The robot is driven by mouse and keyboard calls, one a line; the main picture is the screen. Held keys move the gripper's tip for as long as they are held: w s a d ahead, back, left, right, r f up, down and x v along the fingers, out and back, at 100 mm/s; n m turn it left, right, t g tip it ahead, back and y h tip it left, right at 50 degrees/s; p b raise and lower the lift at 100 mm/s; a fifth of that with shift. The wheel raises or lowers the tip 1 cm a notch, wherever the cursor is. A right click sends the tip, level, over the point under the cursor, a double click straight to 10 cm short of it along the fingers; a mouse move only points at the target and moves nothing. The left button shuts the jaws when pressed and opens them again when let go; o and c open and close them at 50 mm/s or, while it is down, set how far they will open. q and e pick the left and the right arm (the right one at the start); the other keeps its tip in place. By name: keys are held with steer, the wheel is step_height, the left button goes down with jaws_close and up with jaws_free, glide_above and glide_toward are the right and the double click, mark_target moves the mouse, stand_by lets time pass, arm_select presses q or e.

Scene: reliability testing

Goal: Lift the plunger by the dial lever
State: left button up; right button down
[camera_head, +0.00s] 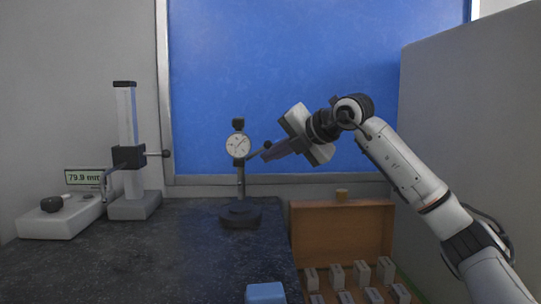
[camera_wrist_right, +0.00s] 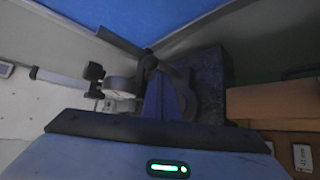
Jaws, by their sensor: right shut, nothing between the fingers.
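The dial gauge (camera_head: 238,147) has a white round face and stands upright on a thin post above a round black base (camera_head: 240,215). Its thin dark lever (camera_head: 254,154) slants up to the right and ends near the fingertips of my right gripper (camera_head: 266,154). The gripper reaches in from the right, shut and empty; I cannot tell whether it touches the lever. In the right wrist view the dial (camera_wrist_right: 118,87) shows just left of the closed fingers (camera_wrist_right: 165,98). The plunger is too small to make out clearly. My left gripper is not in view.
A height gauge (camera_head: 126,158) and a white instrument with a digital display (camera_head: 85,178) stand on the left of the dark granite top (camera_head: 170,240). An open wooden box (camera_head: 340,232) with several grey blocks sits at the right. A blue block (camera_head: 265,293) is at the front.

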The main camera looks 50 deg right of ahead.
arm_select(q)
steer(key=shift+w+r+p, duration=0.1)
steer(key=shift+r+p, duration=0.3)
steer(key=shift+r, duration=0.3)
arm_select(e)
steer(key=shift+r, duration=0.7)
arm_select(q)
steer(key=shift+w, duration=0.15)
arm_select(e)
steer(key=shift+r, duration=0.1)
